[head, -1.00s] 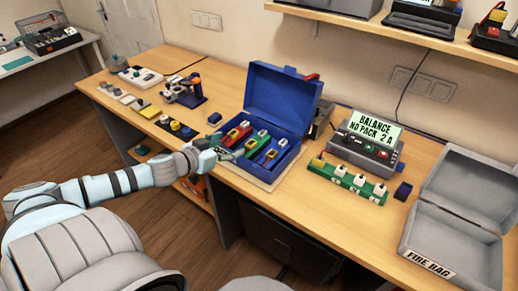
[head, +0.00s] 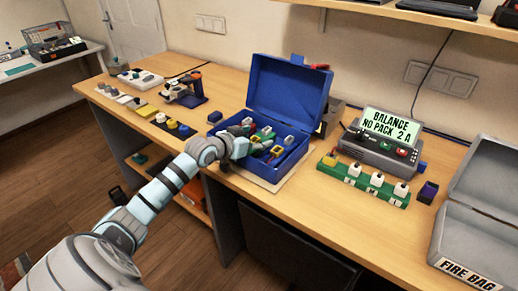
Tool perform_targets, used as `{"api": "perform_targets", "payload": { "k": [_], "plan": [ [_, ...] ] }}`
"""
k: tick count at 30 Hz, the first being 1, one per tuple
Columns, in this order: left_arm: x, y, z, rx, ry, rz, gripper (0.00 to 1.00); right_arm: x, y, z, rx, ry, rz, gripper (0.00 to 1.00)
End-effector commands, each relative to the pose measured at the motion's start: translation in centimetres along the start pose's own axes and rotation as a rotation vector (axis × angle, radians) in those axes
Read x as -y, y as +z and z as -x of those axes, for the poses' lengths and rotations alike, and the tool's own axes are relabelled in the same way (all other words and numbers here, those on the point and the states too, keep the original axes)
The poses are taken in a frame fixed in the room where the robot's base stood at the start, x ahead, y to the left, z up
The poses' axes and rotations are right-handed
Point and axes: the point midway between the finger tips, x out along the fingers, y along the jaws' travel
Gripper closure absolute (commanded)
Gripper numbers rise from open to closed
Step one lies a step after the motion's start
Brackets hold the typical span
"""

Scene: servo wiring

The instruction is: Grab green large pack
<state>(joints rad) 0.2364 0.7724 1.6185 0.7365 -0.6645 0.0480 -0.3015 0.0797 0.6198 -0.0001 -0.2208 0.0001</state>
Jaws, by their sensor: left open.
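The green pack (head: 266,136) lies in the open blue case (head: 289,92), in the middle of a row of packs. My left gripper (head: 250,137) is open and reaches into the case from the left, over the packs. Its fingers overlap the near part of the green pack in the picture, and I cannot tell whether they touch it. The gripper and wrist hide most of the red pack. A blue pack (head: 284,148) lies to the right of the green one. My right gripper is not in view.
A charger (head: 381,150) reading "BALANCE NO PACK 2 A" stands right of the case, with a green strip (head: 362,182) of white plugs before it. A grey fire bag box (head: 470,243) stands open at far right. Small parts and a microscope-like device (head: 185,90) stand left.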

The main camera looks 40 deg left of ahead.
Motion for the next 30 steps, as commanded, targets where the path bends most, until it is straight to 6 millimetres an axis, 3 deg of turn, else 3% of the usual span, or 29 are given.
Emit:
{"api": "perform_targets", "payload": {
  "k": [2, 15, 30],
  "plan": [
    [0.02, -0.08, 0.06, 0.0, -0.001, -0.001, 0.33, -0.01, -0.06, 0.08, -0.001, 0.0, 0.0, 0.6],
    [0.04, -0.04, 0.09, 0.0, -0.001, -0.001, 1.0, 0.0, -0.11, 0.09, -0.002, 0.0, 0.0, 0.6],
    [0.04, -0.97, 0.42, -0.004, -0.001, -0.002, 1.0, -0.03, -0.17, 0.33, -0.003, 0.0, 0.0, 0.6]
  ]
}}
